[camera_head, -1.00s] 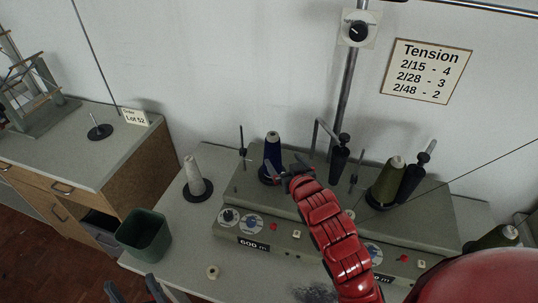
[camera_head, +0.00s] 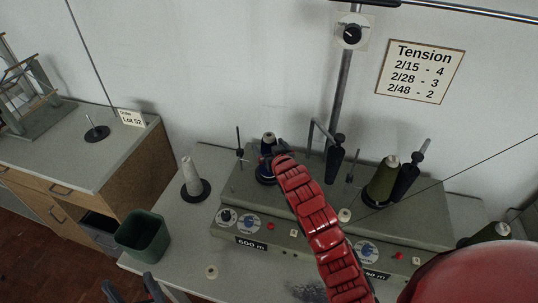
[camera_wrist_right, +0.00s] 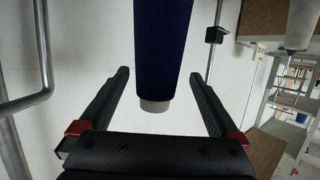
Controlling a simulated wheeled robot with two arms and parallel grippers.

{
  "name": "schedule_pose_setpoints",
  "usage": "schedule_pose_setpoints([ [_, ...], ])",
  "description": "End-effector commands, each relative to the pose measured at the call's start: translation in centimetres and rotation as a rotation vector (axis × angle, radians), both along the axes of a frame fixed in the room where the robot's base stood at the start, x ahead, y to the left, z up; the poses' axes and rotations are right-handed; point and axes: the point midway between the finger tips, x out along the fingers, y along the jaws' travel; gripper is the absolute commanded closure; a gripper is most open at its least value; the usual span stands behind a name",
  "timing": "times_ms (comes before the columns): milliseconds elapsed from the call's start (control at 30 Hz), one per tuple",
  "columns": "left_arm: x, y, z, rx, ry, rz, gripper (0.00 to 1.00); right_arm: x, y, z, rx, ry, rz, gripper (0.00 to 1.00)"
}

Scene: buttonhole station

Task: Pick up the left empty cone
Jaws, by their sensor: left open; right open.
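A bare pale grey cone (camera_head: 189,172) stands upright on a black round base at the left of the bench; part of a grey cone shows at the upper right of the right wrist view (camera_wrist_right: 301,24). A navy blue cone (camera_head: 265,169) stands on the machine. My right gripper (camera_head: 274,147) is at its upper part, partly covering it. In the right wrist view the navy cone (camera_wrist_right: 161,45) lies between the two open fingers of my gripper (camera_wrist_right: 165,85), with clear gaps on both sides. My left gripper (camera_head: 133,285) is open and empty at the bottom edge, below the green bin.
A green bin (camera_head: 144,236) stands at the bench's left edge. The grey machine (camera_head: 240,195) has dials, upright rods and an olive cone (camera_head: 383,180). A small pale ring (camera_head: 211,271) lies on the bench front. A side table (camera_head: 75,150) is at the left.

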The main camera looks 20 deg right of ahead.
Motion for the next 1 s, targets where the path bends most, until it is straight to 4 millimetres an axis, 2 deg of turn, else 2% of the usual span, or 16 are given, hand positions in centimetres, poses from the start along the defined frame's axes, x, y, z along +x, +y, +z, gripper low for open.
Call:
schedule_pose_setpoints([
  [200,0.0,0.0,2.1,0.0,0.0,0.0,0.3,2.1,-0.4,-0.6,0.001,0.002,-0.001,0.03],
  [400,0.0,0.0,2.7,0.0,0.0,0.0,0.3,3.9,-0.3,-1.3,0.0,-0.001,0.001,0.03],
  [767,0.0,0.0,2.7,0.0,0.0,0.0,0.3,4.3,-0.4,-1.8,0.0,0.001,-0.001,0.03],
  [867,0.0,0.0,2.7,0.0,0.0,0.0,0.3,4.3,-0.4,-1.8,0.0,0.0,-0.001,0.17],
  [1000,0.0,0.0,2.7,0.0,0.0,0.0,0.3,4.3,-0.4,-1.8,0.0,0.0,-0.001,0.42],
])
